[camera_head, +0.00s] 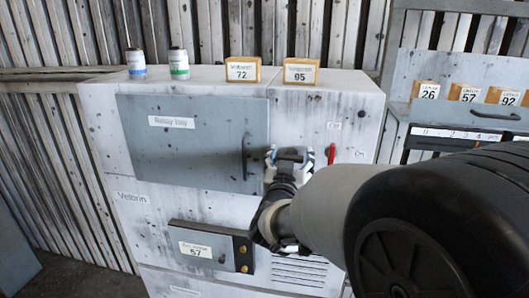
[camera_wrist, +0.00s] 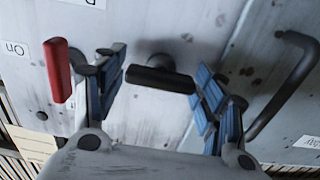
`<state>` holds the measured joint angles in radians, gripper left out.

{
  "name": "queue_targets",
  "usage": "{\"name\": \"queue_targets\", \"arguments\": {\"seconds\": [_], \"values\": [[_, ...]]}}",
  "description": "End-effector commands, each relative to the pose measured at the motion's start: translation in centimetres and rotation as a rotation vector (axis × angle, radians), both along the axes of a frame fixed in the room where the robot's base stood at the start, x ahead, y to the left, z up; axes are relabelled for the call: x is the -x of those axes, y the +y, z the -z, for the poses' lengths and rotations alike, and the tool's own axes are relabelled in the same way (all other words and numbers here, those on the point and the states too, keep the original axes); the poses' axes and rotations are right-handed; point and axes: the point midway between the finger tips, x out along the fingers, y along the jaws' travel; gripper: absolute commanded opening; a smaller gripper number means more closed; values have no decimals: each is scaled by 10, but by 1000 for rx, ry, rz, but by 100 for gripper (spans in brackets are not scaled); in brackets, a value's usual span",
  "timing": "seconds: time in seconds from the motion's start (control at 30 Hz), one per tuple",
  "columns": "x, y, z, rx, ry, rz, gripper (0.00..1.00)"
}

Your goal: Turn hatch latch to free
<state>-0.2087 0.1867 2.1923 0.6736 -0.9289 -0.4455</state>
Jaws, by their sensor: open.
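The hatch is a grey panel labelled "Relay bay" (camera_head: 170,150) on the front of a white cabinet, and it looks closed. A black latch lever (camera_wrist: 160,79) on a round pivot lies between my fingers in the wrist view, roughly level in that picture. My gripper (camera_wrist: 158,70) is open around it, with the right finger close to the lever's end; I cannot tell if they touch. In the head view my gripper (camera_head: 289,156) is at the hatch's right edge and hides the latch.
A red lever (camera_head: 331,153) is close right of my gripper; it also shows beside the left finger in the wrist view (camera_wrist: 58,70). The hatch's bar handle (camera_head: 245,156) is close on the left. A drawer-like box (camera_head: 210,244) projects below. Cans and tagged blocks stand on top.

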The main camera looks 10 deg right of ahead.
Motion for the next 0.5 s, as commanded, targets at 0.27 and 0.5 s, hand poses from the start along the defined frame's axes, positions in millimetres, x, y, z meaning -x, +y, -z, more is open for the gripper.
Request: {"name": "queue_targets", "arguments": {"seconds": [0.27,0.5], "values": [[-3,-1,0,0,0,-1,65],[-3,-1,0,0,0,0,52]]}}
